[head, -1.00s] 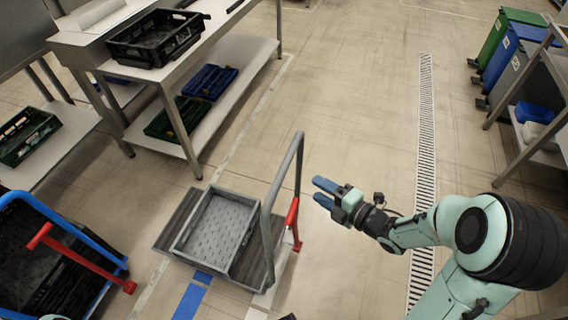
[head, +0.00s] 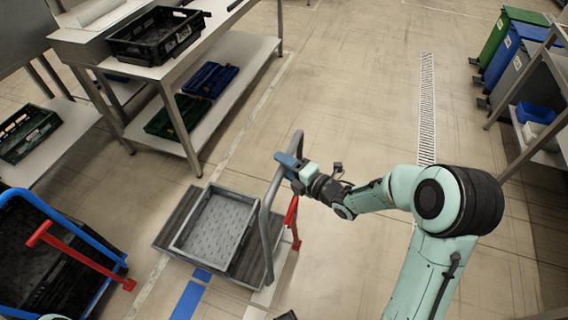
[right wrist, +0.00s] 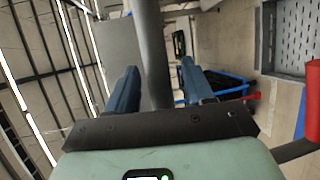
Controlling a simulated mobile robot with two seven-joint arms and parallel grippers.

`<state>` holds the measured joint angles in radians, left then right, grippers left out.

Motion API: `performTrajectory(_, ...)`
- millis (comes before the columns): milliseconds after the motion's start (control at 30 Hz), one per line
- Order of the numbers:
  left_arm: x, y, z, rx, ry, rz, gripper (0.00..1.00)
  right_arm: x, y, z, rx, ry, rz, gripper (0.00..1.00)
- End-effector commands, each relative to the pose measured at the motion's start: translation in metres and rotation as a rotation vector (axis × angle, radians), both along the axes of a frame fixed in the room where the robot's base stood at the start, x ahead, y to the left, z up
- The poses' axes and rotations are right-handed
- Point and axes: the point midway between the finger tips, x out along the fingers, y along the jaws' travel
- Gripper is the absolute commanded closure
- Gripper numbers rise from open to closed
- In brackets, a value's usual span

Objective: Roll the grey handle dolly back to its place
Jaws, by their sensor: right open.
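The grey handle dolly (head: 174,238) stands on the floor near the picture's middle in the head view, with a grey crate (head: 176,248) on its deck. Its grey tube handle (head: 266,236) rises on the right side, and a red lever (head: 291,215) sits beside it. My right gripper (head: 288,163) is at the upper part of the handle. In the right wrist view the grey handle tube (right wrist: 151,60) runs between the two blue fingers of my right gripper (right wrist: 160,88), which are open, with gaps showing. My left gripper is not in view.
A blue-handled dolly (head: 82,240) with a red lever and black crate stands at the left. Blue tape (head: 188,300) marks the floor below the grey dolly. A metal table (head: 180,65) with crates is behind. Floor is clear right of the dolly.

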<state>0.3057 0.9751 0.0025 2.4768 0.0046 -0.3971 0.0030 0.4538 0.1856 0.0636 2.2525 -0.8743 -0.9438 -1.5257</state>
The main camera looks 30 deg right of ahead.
Motion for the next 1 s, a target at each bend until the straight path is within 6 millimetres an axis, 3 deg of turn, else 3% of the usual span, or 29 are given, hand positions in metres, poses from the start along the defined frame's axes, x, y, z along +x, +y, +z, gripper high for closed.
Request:
performTrajectory(367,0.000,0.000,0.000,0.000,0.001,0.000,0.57,0.006,0.002,-0.001,0.000,0.001,-0.001,0.48)
performTrajectory(500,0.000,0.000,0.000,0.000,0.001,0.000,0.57,0.005,0.001,-0.001,0.000,0.001,-0.001,0.94)
performTrajectory(533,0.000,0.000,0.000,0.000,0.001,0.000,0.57,0.005,0.001,-0.001,0.000,0.001,-0.001,1.00)
performTrajectory(833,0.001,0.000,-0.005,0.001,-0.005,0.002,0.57,0.010,0.007,-0.002,0.000,-0.001,0.001,1.00)
performTrajectory(1000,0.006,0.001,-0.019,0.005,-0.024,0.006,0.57,0.027,0.022,-0.004,0.003,-0.003,0.004,1.00)
